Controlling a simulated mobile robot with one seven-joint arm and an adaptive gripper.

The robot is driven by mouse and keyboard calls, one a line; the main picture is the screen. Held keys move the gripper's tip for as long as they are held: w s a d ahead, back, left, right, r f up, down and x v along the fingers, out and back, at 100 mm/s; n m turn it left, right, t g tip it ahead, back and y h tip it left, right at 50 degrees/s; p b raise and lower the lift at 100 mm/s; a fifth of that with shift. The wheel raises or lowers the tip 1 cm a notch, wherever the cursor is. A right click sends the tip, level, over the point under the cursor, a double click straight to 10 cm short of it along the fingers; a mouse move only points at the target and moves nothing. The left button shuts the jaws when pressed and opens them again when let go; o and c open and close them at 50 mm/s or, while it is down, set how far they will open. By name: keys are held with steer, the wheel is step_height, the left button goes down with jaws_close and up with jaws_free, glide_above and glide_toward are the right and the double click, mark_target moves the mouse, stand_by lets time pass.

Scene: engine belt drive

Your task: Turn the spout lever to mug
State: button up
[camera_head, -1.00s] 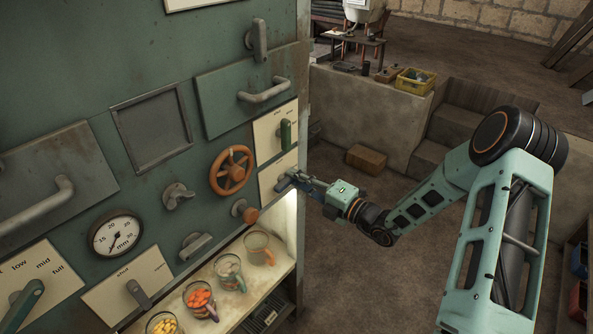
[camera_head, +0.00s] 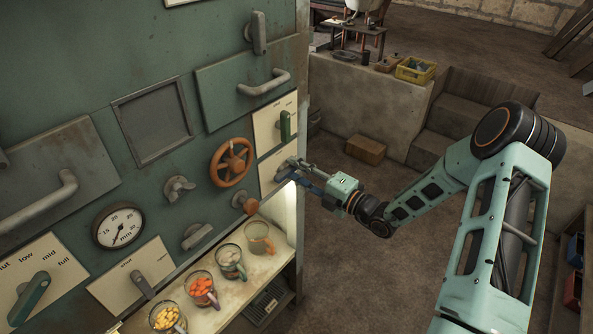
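My gripper (camera_head: 286,172) is at the cream plate (camera_head: 268,178) on the right side of the green machine front, below another cream plate with a green lever (camera_head: 285,126). Its fingertips are at or very close to this plate. Any lever there is hidden or too small to make out, and so is the finger gap. Another cream plate (camera_head: 117,293) at lower left carries a dark grey lever (camera_head: 143,285) tilted down to the right. Its lettering is too small to read surely, so I cannot tell which lever is the spout lever.
Several mugs stand on the lit shelf; the nearest (camera_head: 167,318) holds yellow pieces, another (camera_head: 200,288) orange ones. A large lever (camera_head: 30,298) is at far left. Open floor lies right.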

steer(key=v, duration=1.2)
stand_by(0.4)
